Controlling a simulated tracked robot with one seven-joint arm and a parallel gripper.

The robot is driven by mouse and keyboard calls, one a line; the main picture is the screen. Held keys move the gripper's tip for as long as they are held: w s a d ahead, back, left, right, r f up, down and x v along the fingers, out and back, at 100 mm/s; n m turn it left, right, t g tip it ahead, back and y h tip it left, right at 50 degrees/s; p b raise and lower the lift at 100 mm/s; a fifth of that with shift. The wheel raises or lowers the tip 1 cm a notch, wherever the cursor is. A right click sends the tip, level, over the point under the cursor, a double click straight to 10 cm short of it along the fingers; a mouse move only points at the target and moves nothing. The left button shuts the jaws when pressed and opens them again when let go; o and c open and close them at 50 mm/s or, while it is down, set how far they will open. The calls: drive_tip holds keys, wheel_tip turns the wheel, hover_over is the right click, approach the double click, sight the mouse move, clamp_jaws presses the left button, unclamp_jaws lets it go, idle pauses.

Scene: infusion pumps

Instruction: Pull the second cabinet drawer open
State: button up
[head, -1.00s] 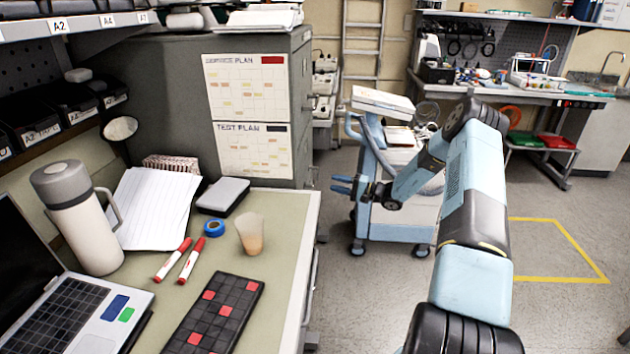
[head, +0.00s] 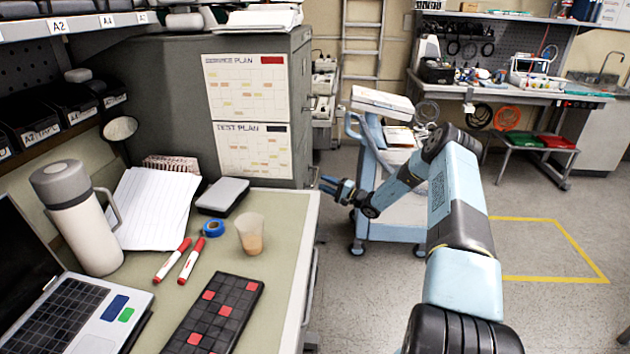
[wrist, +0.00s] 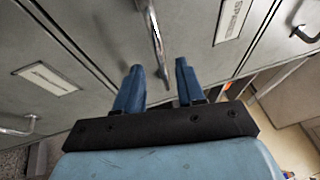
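The grey cabinet (head: 165,95) stands beyond the desk in the head view, its drawer fronts facing right and seen almost edge-on. In the wrist view the drawer fronts (wrist: 95,30) fill the upper part, tilted. A metal bar handle (wrist: 154,40) lies just beyond my gripper (wrist: 158,66), lined up with the gap between its two blue fingers. Other handles show at the left (wrist: 18,125) and right (wrist: 305,33). In the head view my gripper (head: 326,185) is beside the cabinet's lower front. I cannot tell which drawer is the second.
The desk (head: 285,215) at left holds a laptop (head: 75,310), flask (head: 75,215), cup (head: 250,233) and markers. A blue-and-white cart (head: 385,225) stands behind my arm. Open floor with a yellow outline (head: 555,279) lies to the right.

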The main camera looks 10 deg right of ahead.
sight(316, 177)
drive_tip(key=shift+x, duration=2.5)
drive_tip(key=shift+s, duration=0.1)
clamp_jaws()
